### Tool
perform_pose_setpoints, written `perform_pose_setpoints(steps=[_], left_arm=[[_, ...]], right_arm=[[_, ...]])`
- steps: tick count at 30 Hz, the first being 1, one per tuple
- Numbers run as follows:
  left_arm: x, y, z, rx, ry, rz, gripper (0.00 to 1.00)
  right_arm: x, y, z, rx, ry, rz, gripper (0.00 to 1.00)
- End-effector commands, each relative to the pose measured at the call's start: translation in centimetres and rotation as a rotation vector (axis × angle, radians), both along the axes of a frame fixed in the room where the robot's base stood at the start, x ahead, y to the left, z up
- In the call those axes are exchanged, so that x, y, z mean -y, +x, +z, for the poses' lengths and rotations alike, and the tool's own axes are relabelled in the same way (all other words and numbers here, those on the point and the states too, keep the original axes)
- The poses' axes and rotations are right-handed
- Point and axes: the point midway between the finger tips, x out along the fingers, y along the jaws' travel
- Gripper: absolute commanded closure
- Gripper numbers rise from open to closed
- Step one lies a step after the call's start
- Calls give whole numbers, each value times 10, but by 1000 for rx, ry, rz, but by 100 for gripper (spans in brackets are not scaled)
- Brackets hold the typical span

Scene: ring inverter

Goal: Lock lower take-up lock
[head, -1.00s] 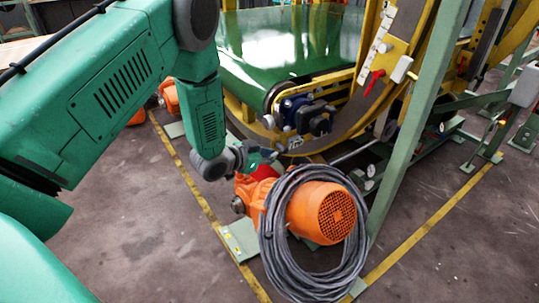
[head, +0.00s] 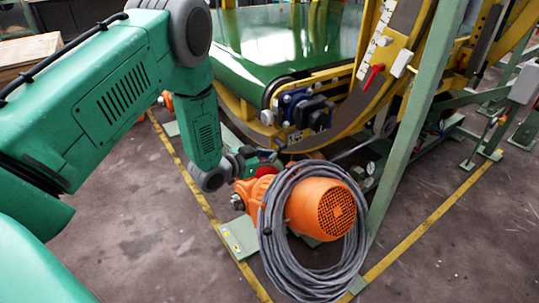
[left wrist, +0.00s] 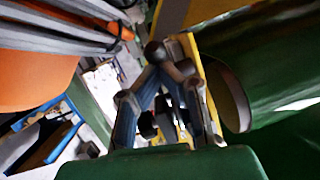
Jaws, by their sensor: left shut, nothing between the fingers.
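My left gripper (head: 268,157) is shut and empty, low beside the yellow conveyor frame and just above the orange motor. In the left wrist view its fingers (left wrist: 170,62) meet in front of a yellow frame strip. A blue bearing unit (head: 303,110) sits on the frame just above the gripper in the head view. A red lever (head: 374,78) stands on the yellow curved part, up and to the right. I cannot tell for sure which part is the lower take-up lock. The area right at the fingertips is small and partly hidden by the wrist.
The orange motor (head: 322,209) with a grey cable coil (head: 268,225) stands directly below the gripper. A green post (head: 415,120) rises to its right. The green belt (head: 290,40) lies behind. The floor (head: 450,250) at the lower right is free.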

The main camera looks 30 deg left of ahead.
Motion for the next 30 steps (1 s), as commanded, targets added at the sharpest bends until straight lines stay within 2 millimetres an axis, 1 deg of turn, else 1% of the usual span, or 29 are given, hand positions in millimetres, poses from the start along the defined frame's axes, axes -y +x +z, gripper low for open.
perform_pose_setpoints(steps=[1, 3, 6, 18, 30], left_arm=[[0, 0, -4, -1, 0, 0, 100], [0, 0, -11, 64, -29, 2, 100], [1, 3, -13, 134, -56, 1, 100], [5, 12, -28, 127, -53, 0, 100], [9, 21, -36, 127, -54, 0, 100]], right_arm=[[0, 0, -2, 0, 0, 0, 43], [0, 0, -4, 0, 0, 0, 43], [0, 0, -6, 0, 0, 0, 43], [0, 0, -5, 0, 0, 0, 43], [0, 0, -3, 0, 0, 0, 43]])
